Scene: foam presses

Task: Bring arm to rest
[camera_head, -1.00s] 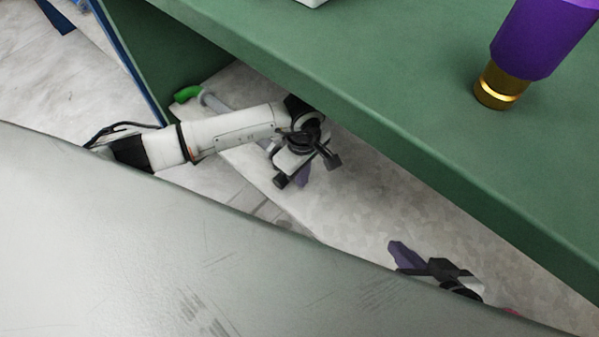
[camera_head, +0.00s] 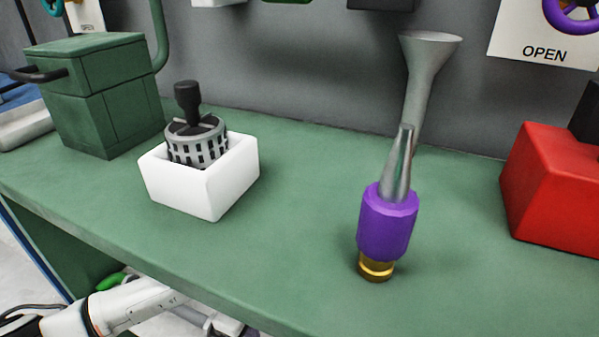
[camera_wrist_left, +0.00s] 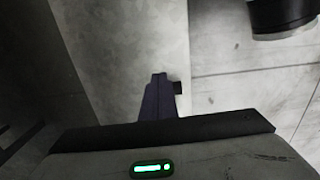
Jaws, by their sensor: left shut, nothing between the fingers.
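My left arm (camera_head: 130,305) shows at the bottom left of the head view, low beside the front edge of the green bench. Its gripper end is mostly cut off by the bottom of the picture. In the left wrist view my left gripper (camera_wrist_left: 160,88) has its dark fingers together and holds nothing. The fingers are over a bare pale surface, touching no object that I can see. My right arm and gripper do not show in the current frames.
The green bench (camera_head: 290,285) carries a purple nozzle tool (camera_head: 387,225), a white box (camera_head: 205,185) with a slotted cylinder (camera_head: 197,140), a green metal box (camera_head: 100,100) and a red block (camera_head: 555,190). An OPEN sign (camera_head: 545,52) hangs behind. The bench's front edge lies close to my left arm.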

